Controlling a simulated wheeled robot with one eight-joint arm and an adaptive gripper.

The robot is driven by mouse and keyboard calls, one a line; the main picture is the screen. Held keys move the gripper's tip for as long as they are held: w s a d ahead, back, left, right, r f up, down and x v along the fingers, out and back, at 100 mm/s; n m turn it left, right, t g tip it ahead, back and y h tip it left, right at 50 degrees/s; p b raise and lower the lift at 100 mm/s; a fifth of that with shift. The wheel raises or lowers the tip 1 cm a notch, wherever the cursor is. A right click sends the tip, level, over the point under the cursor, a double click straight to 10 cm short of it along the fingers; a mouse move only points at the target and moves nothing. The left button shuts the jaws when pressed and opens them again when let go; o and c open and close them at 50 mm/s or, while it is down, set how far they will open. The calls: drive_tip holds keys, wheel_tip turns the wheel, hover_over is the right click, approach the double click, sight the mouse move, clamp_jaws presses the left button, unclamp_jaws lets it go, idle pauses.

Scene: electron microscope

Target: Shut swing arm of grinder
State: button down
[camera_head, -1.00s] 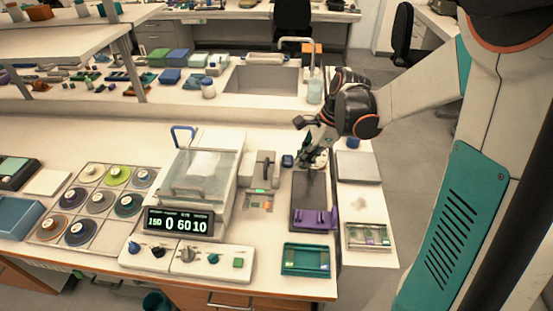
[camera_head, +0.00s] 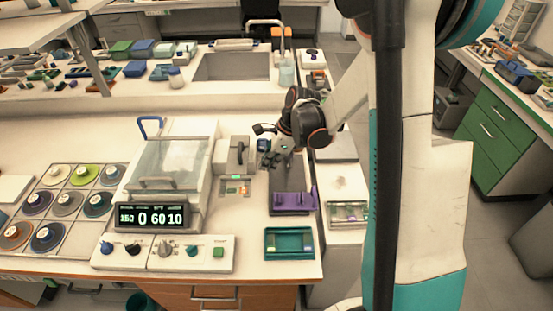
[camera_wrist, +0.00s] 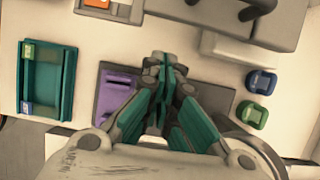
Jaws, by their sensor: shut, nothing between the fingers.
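The grinder (camera_head: 165,185) stands on the bench with a clear lid, a blue loop handle (camera_head: 150,122) at the back and a lit display. At its right is a grey block with an upright dark handle (camera_head: 240,152), which may be the swing arm; I cannot tell for sure. Part of a grey unit with dark handles shows at the top of the wrist view (camera_wrist: 225,32). My gripper (camera_head: 270,160) is right of the block, above the dark pad (camera_head: 284,180). In the wrist view my gripper (camera_wrist: 166,78) has its teal fingers together and empty.
A purple holder (camera_head: 293,201) sits on the dark pad's near end. A green tray (camera_head: 289,243) lies in front. Blue (camera_wrist: 261,81) and green (camera_wrist: 252,116) small pieces lie beside my gripper. Coloured discs (camera_head: 65,205) lie left of the grinder; a sink (camera_head: 232,66) is behind.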

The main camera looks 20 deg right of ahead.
drive_tip(key=shift+w+a+r, duration=0.1)
drive_tip(key=shift+w+a, duration=0.15)
drive_tip(key=shift+a, duration=0.5)
drive_tip(key=shift+w+a, duration=0.2)
drive_tip(key=shift+a, duration=0.5)
drive_tip(key=shift+a, duration=0.15)
drive_tip(key=shift+a+b, duration=0.2)
drive_tip(key=shift+b, duration=0.1)
